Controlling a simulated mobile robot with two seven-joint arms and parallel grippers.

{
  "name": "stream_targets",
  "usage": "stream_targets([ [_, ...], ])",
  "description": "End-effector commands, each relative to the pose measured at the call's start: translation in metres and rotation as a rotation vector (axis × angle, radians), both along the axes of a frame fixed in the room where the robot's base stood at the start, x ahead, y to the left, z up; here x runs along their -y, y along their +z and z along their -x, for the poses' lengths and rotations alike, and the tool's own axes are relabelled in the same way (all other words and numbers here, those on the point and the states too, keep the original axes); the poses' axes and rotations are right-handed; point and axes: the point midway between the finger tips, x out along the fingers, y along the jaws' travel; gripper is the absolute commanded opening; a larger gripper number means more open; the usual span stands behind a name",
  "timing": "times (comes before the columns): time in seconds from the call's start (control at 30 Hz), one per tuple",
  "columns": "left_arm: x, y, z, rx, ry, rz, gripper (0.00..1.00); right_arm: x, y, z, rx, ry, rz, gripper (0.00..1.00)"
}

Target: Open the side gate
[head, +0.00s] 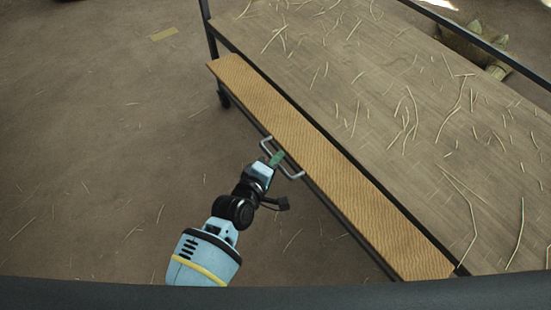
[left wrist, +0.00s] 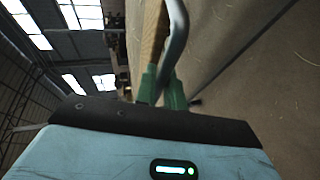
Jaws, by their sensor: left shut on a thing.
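The side gate (head: 330,165) is a long, light-brown panel along the near left side of a wooden table bed (head: 340,70). A grey bar handle (head: 294,175) sticks out from its outer side. My left gripper (head: 276,159) has green fingers and is shut on the handle near its middle. In the left wrist view the grey handle (left wrist: 177,35) runs down between the green fingers (left wrist: 162,90). The gate's edge (left wrist: 148,45) shows beside it. My right gripper is not in view.
Thin straw stalks (head: 405,115) are scattered over the table bed and floor. A dark metal post (head: 209,30) stands at the bed's far left corner, with a wheel (head: 223,98) below. The floor left of the gate (head: 110,150) is mostly clear.

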Motion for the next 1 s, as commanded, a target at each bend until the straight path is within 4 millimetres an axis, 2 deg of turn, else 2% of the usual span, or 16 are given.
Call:
stream_targets([
  [0.03,-0.001,0.011,-0.002,0.001,0.004,-0.006,0.0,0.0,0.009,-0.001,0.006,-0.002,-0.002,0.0],
  [0.3,0.002,0.027,-0.004,-0.02,0.002,-0.035,0.0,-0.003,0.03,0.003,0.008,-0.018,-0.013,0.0],
  [0.73,0.003,0.028,-0.004,-0.023,0.001,-0.036,0.0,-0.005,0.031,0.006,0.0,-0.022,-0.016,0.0],
  [0.77,0.003,0.028,-0.004,-0.023,0.001,-0.036,0.12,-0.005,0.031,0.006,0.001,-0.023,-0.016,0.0],
  [0.9,0.003,0.028,-0.004,-0.023,0.001,-0.037,0.3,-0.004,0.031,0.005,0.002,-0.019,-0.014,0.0],
  [1.0,0.003,0.028,-0.004,-0.024,0.0,-0.037,0.32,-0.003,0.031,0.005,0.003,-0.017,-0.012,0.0],
])
